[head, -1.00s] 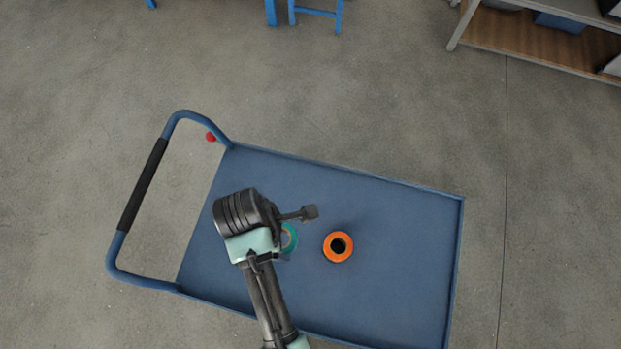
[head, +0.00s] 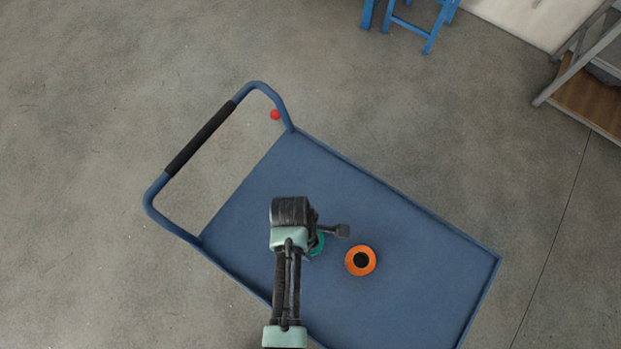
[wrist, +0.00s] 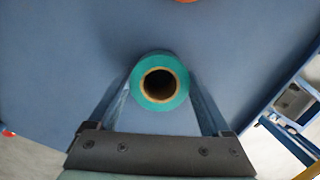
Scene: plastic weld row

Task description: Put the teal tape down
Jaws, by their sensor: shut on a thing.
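The teal tape (wrist: 179,97) is a roll with a brown core, seen end-on in the wrist view. My gripper (wrist: 160,92) is shut on it, with one finger at each side of the roll. In the head view the teal tape (head: 318,244) shows only in part beside my gripper, the rest hidden by my wrist. It is over the blue cart deck (head: 262,200). I cannot tell whether the roll touches the deck.
An orange tape roll (head: 373,262) lies on the deck just right of my gripper. The cart's push handle (head: 200,138) is at upper left, with a small red object (head: 275,114) near it. The deck's right part is clear. A blue stool (head: 432,20) stands beyond.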

